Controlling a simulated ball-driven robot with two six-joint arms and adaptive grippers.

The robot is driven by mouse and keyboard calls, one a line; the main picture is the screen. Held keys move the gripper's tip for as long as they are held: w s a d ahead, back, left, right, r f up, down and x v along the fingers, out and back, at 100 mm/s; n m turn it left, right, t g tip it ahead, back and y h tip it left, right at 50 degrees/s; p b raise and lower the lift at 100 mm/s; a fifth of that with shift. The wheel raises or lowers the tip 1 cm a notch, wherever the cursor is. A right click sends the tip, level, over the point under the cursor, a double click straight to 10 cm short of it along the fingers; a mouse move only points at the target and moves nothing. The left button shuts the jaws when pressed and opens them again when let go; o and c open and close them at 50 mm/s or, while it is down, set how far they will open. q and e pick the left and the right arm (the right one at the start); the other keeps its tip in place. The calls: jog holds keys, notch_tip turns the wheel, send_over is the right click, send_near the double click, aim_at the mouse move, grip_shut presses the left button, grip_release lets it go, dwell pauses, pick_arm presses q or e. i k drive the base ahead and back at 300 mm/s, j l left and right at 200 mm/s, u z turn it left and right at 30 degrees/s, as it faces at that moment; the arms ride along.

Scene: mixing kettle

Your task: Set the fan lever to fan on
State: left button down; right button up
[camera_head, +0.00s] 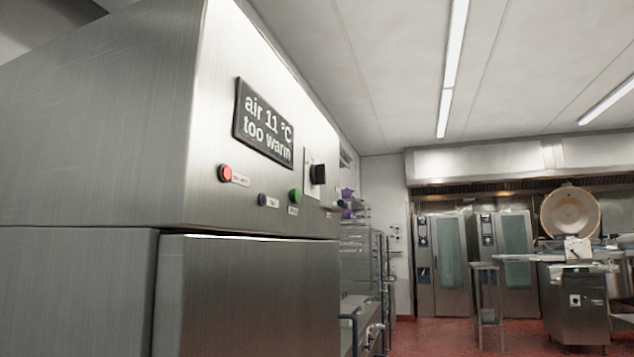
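A large steel cabinet (95,135) fills the left half of the head view. Its front panel carries a dark display (264,125) reading "air 11 °C too warm". Below it are a red button (225,173), a small dark blue button (262,200) and a green button (295,196), each with a small label. A black knob or lever (318,174) on a pale plate is at the panel's right. A small dark part (339,204) sticks out at the far right edge. I cannot tell which is the fan lever or its setting. Neither gripper is in view.
Beyond the cabinet are steel drawers or shelving (358,262). Tall ovens (440,265) stand at the back wall. A narrow steel stand (486,300) and a unit with a tilted round lid (570,213) are at right. Red floor (430,335) shows between.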

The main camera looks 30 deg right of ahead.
aim_at(346, 206)
jog(key=u, duration=0.4)
jog(key=l+u, duration=0.6)
jog(key=u, duration=0.25)
jog(key=k+l+u, duration=0.1)
jog(key=l+u, duration=0.15)
jog(key=u, duration=0.15)
jog(key=k+l+u, duration=0.15)
jog(key=u, duration=0.25)
jog(key=l, duration=0.1)
